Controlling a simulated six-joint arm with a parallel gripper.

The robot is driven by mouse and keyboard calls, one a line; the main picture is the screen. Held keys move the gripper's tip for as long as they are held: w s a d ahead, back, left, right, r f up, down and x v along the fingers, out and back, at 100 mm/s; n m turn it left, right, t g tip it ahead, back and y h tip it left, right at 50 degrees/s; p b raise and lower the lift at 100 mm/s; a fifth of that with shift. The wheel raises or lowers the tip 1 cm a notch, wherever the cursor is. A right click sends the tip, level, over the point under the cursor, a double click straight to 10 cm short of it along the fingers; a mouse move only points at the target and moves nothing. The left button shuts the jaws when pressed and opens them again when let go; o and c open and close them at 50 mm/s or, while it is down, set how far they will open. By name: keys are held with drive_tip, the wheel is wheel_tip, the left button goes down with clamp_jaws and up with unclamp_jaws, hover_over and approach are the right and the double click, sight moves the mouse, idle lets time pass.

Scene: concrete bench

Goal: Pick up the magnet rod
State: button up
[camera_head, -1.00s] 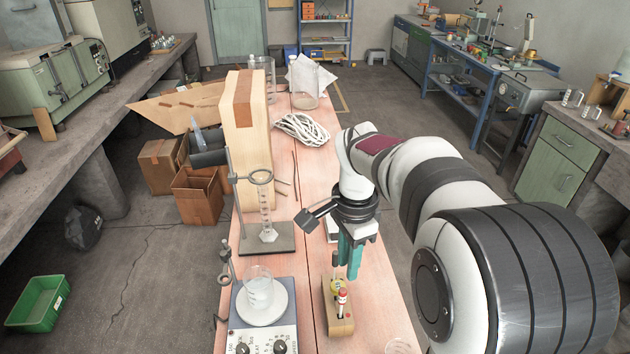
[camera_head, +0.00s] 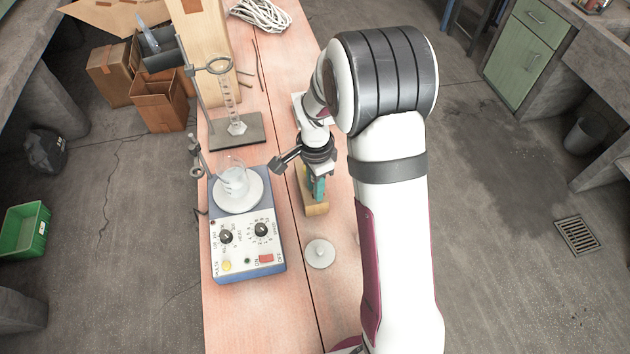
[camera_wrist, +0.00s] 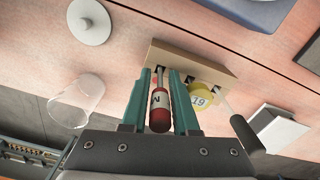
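The magnet rod (camera_wrist: 159,108), with a red end and a white band marked N, stands in a wooden block (camera_wrist: 207,62) in the wrist view. My gripper (camera_wrist: 160,74) has its two green fingers on either side of the rod. Narrow gaps show between fingertips and rod, so it looks open and not clamped. A yellow piece marked 19 (camera_wrist: 202,97) sits in the same block beside the right finger. In the head view my gripper (camera_head: 318,188) is over the block (camera_head: 313,208), and my arm hides the rod.
A hotplate (camera_head: 247,238) bearing a beaker (camera_head: 233,178) is left of the gripper. A ring stand with a cylinder (camera_head: 235,122) is behind it. A round white disc (camera_head: 320,253) lies in front. A clear glass (camera_wrist: 78,100) and a dark-handled tool (camera_wrist: 245,130) are near the fingers.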

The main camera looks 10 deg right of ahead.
clamp_jaws()
drive_tip(key=shift+r, duration=0.25)
drive_tip(key=r, duration=0.4)
drive_tip(key=shift+d+r, duration=0.1)
drive_tip(key=shift+d, duration=0.15)
drive_tip(key=s+d+r, duration=0.6)
drive_tip(key=d+r, duration=0.3)
drive_tip(key=r, duration=0.3)
drive_tip(key=shift+d, duration=0.25)
